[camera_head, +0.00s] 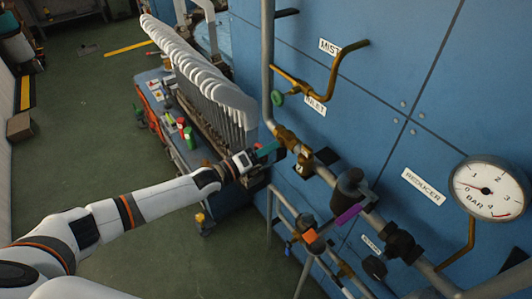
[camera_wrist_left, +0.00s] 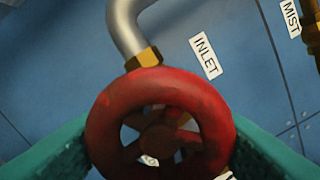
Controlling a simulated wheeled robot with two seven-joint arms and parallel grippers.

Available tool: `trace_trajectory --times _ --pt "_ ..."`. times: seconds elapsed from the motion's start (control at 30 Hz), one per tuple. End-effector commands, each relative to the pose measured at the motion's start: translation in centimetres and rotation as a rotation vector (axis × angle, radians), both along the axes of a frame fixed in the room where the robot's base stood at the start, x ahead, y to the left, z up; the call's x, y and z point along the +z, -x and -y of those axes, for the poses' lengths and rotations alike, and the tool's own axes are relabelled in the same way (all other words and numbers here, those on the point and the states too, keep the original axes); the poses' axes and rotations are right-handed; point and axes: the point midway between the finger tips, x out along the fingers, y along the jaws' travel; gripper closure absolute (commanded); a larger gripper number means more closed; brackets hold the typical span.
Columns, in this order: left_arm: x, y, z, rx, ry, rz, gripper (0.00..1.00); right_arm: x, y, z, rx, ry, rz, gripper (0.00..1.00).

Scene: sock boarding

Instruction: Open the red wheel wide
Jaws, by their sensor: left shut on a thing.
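The red wheel (camera_wrist_left: 161,84) fills the middle of the left wrist view. It is a round handwheel with spokes, at the lower end of a grey pipe with a brass nut, beside the INLET label (camera_wrist_left: 206,55). My left gripper (camera_head: 268,149) reaches the inlet valve (camera_head: 304,163) on the pipe in the head view. Its teal fingers stand on either side of the wheel's rim in the left wrist view, shut on it. My right gripper is in neither view.
A pressure gauge (camera_head: 489,188), its needle low, stands right on the blue wall. Lower pipework holds an orange part (camera_head: 310,236). White sock boards (camera_head: 222,90) stand behind my arm. Green floor is open at left.

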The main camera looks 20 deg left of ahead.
Motion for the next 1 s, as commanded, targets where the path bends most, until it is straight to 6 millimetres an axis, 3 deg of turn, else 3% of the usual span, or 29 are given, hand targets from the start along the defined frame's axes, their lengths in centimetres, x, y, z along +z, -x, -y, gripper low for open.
trace_trajectory --times 0.43,1.0 --pt "-0.3 0.1 0.1 0.0 0.217 -0.177 0.68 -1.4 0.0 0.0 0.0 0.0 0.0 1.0" --pt "-0.2 0.2 0.1 -0.001 0.269 -0.218 0.68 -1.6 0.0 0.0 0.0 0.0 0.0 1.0"
